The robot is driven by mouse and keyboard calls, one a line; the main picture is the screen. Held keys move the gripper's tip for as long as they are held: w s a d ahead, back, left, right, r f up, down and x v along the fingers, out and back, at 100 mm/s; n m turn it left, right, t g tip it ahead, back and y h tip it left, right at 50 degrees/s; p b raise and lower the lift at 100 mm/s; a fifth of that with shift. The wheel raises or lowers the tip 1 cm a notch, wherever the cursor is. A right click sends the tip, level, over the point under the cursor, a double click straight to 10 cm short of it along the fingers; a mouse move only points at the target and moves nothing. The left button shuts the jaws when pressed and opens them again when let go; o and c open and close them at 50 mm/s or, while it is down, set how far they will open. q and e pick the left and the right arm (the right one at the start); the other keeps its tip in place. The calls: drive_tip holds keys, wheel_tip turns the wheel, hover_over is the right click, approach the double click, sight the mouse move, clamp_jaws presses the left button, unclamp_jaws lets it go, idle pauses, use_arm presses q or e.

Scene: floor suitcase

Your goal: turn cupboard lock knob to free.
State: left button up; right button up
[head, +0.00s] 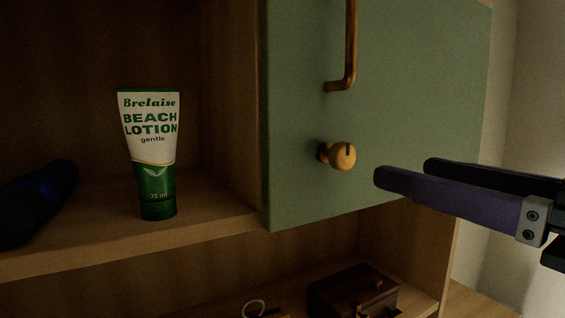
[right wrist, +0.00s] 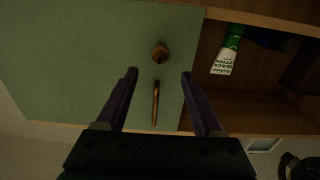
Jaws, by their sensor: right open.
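The lock knob (head: 342,155) is a round brass knob with a dark slot mark, which looks upright near the top of its face. It sits low on the green cupboard door (head: 420,90), below a brass bar handle (head: 350,50). My right gripper (head: 402,172) is in front of the door, to the right of the knob and apart from it. In the right wrist view, the knob (right wrist: 160,53) lies ahead of the open, empty fingers (right wrist: 160,75), roughly between their lines. The handle (right wrist: 155,103) shows between the fingers there. My left gripper is not in view.
A lotion tube (head: 150,150) stands on the open shelf (head: 215,225) left of the door. A dark blue cylinder (head: 40,200) lies farther left. A dark brown box (head: 352,293) and a pale ring (head: 254,307) are on the lower shelf. The space before the knob looks clear.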

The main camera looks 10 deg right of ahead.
sight(348, 157)
drive_tip(key=p+x, duration=0.3)
drive_tip(key=x, duration=0.4)
drive_tip(key=shift+w+a+r, duration=0.1)
drive_tip(key=shift+w, duration=0.2)
drive_tip(key=shift+w+a+p, duration=0.25)
drive_tip(key=shift+w+p, duration=0.05)
drive_tip(key=shift+w, duration=0.35)
drive_tip(key=shift+c, duration=0.2)
clamp_jaws()
